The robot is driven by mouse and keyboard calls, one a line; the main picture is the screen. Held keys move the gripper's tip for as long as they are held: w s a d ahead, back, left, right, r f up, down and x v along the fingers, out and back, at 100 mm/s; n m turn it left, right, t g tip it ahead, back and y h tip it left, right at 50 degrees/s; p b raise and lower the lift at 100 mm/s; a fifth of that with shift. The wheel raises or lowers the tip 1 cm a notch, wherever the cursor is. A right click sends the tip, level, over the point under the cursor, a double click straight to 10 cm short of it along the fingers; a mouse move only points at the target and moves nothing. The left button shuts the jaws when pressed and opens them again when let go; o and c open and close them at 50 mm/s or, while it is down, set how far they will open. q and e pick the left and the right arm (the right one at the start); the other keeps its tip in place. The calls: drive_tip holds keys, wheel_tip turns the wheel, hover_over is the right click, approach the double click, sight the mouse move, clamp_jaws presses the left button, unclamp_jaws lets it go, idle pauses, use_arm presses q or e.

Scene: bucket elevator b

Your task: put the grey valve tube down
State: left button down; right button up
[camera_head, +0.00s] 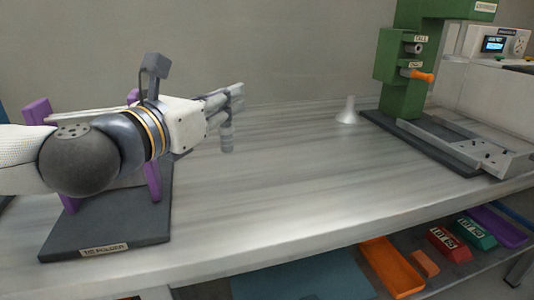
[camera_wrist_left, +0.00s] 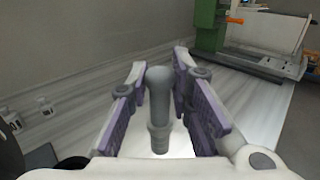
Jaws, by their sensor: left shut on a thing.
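My left gripper (camera_head: 232,97) reaches in from the left over the back half of the bench. It is shut on the grey valve tube (camera_head: 226,138). The tube hangs below the fingertips, roughly upright, with bench top behind it; I cannot tell how far its lower end is above the surface. In the left wrist view, the tube (camera_wrist_left: 159,110) stands between the two purple-padded fingers of the gripper (camera_wrist_left: 159,95), its rounded end towards the top. The fingers hide part of it in the head view. My right gripper is not in view.
The grey bench top (camera_head: 290,190) is clear in the middle. A pale flared piece (camera_head: 347,112) stands near the back. A green machine (camera_head: 402,75) with an orange handle stands at the right. A dark base (camera_head: 108,228) with purple uprights is at the left. Coloured trays lie below.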

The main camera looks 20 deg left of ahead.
use_arm(q)
drive_tip(key=w+d+f, duration=0.1)
drive_tip(key=w+f, duration=0.1)
drive_tip(key=f, duration=0.1)
drive_tip(key=w+d+f+b, duration=0.1)
drive_tip(key=w+f, duration=0.2)
drive_tip(key=f, duration=0.1)
drive_tip(key=w+d+f+b, duration=0.1)
drive_tip(key=w+d+f, duration=0.1)
drive_tip(key=f, duration=0.1)
drive_tip(key=shift+w+f, duration=0.15)
drive_tip(key=shift+w, duration=0.25)
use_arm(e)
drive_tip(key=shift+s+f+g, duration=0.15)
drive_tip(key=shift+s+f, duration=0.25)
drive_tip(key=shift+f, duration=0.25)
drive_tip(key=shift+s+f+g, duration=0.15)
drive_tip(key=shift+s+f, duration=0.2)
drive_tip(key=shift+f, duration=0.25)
use_arm(q)
drive_tip(key=shift+f+b, duration=0.2)
drive_tip(key=shift+b, duration=0.15)
drive_tip(key=c, duration=1.4)
unclamp_jaws()
drive_tip(key=shift+c, duration=0.2)
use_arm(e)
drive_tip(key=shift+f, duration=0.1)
